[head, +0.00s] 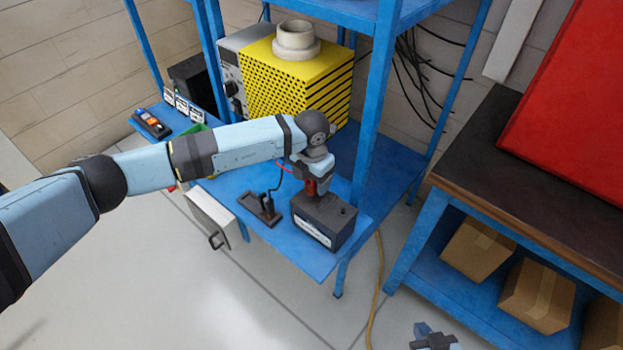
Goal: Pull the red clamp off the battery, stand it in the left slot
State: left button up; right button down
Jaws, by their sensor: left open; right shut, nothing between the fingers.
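The black battery (318,224) with a pale label stands on the blue bench near its front right corner. The red clamp (311,188) is upright on the battery's left top side, and a thin red cable runs from it to the left. My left gripper (313,180) is right above and around the clamp's upper part; its fingers are open and partly hide it. A dark holder (261,212) lies left of the battery, with a black clamp and cable standing at its right part. Its slots are too small to make out. My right gripper (433,340) is shut and empty, low at the bottom edge.
A yellow perforated unit (300,80) and a grey instrument (233,82) stand behind. A blue shelf post (372,105) rises close behind the battery. A handheld device (151,123) lies far left. A dark-topped bench (520,180) with cardboard boxes (537,296) is at right.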

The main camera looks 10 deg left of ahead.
pick_arm(q)
jog(key=shift+s+a+f+b, duration=0.1)
jog(key=shift+s+f+b, duration=0.1)
jog(key=shift+f, duration=0.25)
jog(key=shift+s+a+f+b, duration=0.1)
jog(key=shift+s+f+b, duration=0.05)
jog(key=shift+f, duration=0.3)
jog(key=c, duration=1.2)
jog(key=shift+c, duration=0.2)
jog(key=shift+r, duration=0.2)
jog(key=shift+w+r+p, duration=0.3)
jog(key=shift+r+p, duration=0.45)
jog(key=shift+r, duration=0.2)
jog(key=shift+d+r+p, duration=0.15)
jog(key=shift+r+p, duration=0.75)
jog(key=shift+r, duration=1.25)
